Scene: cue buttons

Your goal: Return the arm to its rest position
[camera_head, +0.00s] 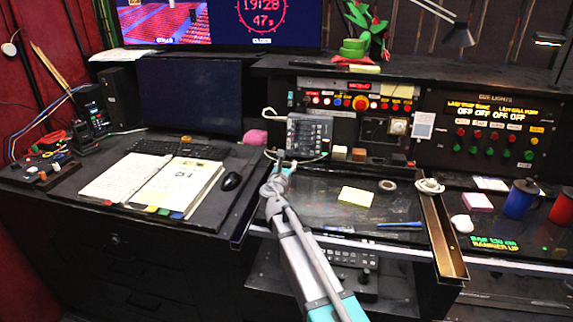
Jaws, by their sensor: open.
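My gripper (279,160) shows at the middle of the head view, at the far end of my grey and teal arm. The arm reaches up from the bottom edge over the front of the desk. The gripper is open and I see nothing held in it. It appears in front of the lower edge of a small grey keypad box (309,135); I cannot tell whether they touch. The cue lights panel (492,128) stands to the right, with rows of red and green buttons and a lit display.
An open notebook (150,185), a keyboard (180,148) and a mouse (231,181) lie left. A yellow note pad (356,196), a blue pen (400,225), a brass channel (442,240) and a blue mug (520,199) lie right. Open floor space is not clearly visible.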

